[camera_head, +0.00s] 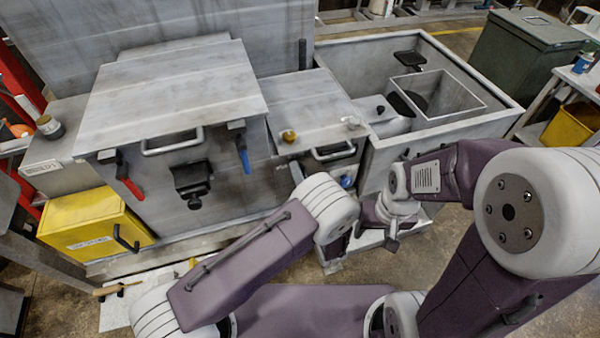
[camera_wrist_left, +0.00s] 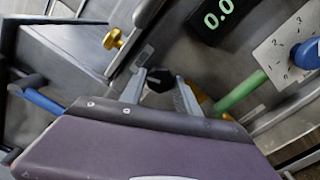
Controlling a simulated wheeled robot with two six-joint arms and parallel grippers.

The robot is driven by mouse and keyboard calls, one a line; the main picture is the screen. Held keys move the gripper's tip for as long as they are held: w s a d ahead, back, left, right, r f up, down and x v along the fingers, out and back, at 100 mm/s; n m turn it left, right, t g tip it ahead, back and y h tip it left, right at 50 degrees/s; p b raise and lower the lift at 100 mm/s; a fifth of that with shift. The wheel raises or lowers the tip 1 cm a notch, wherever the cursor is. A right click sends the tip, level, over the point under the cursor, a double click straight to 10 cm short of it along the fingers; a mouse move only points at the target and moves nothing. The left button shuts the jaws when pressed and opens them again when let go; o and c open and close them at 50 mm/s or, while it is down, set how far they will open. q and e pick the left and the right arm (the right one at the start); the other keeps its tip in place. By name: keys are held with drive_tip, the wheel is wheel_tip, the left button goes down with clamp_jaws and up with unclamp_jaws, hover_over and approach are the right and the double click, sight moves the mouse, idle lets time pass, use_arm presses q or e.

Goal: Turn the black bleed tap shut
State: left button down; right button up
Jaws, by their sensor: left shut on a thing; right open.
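In the left wrist view the black bleed tap (camera_wrist_left: 158,80) is a small dark knob on the grey metal front. My left gripper (camera_wrist_left: 159,92) has its two pale fingers on either side of it and is shut on it. The tap's lower part is hidden behind my gripper body. In the head view my left forearm and wrist cover the tap and the left fingertips. My right gripper (camera_head: 380,236) hangs lower and to the right, in front of the machine, open; its fingers are small and partly hidden.
Around the tap are a brass knob (camera_wrist_left: 113,39), a green handle (camera_wrist_left: 240,92), a blue dial knob (camera_wrist_left: 306,53) and a display (camera_wrist_left: 217,15) reading 0.0. A blue handle (camera_head: 243,155), red handle (camera_head: 130,180) and yellow box (camera_head: 92,224) lie left. An open grey bin (camera_head: 350,75) stands right.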

use_arm(q)
drive_tip(key=shift+a+m, duration=0.1)
drive_tip(key=shift+m, duration=1.9)
drive_tip(key=c, duration=0.9)
unclamp_jaws()
drive_tip(key=shift+p, duration=0.3)
